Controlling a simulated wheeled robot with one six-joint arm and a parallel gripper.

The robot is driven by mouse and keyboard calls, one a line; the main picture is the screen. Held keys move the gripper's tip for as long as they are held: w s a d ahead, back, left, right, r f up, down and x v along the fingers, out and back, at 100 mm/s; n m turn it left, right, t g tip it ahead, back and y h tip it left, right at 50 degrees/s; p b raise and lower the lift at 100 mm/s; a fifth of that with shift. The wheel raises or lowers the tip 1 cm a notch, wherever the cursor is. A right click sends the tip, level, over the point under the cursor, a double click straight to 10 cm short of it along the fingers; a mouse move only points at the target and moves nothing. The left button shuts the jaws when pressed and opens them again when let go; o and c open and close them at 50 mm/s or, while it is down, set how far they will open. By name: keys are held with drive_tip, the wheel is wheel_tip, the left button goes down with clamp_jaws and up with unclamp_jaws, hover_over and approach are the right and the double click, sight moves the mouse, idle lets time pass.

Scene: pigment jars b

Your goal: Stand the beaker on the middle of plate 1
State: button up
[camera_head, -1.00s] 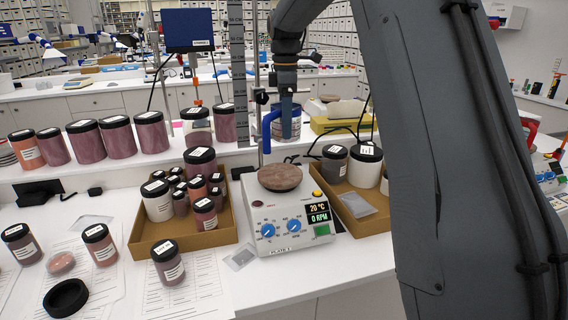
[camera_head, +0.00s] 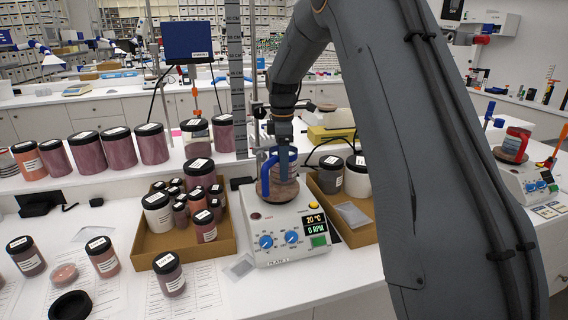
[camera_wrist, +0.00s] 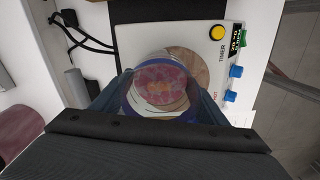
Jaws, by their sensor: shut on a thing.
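My gripper (camera_head: 284,162) is shut on the beaker (camera_head: 267,170), a clear vessel with a blue handle. The beaker is upright over plate 1, the white hot plate (camera_head: 262,257) with blue knobs and a brownish round top (camera_head: 281,199). In the wrist view the beaker (camera_wrist: 160,90) sits between my fingers and overlaps the round top (camera_wrist: 190,65), part of which shows beyond it. The beaker's base is close to the top in the head view. I cannot tell whether they touch.
A cardboard tray of jars (camera_head: 228,238) stands left of the hot plate, another tray (camera_head: 365,235) right of it. Loose jars, such as one (camera_head: 168,273), stand at the front left. A second hot plate with a red-handled beaker (camera_head: 513,146) stands far right.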

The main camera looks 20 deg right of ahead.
drive_tip(key=shift+f, duration=0.1)
drive_tip(key=o, duration=1.4)
wheel_tip(320, 180, up, 12)
drive_tip(key=b, duration=0.4)
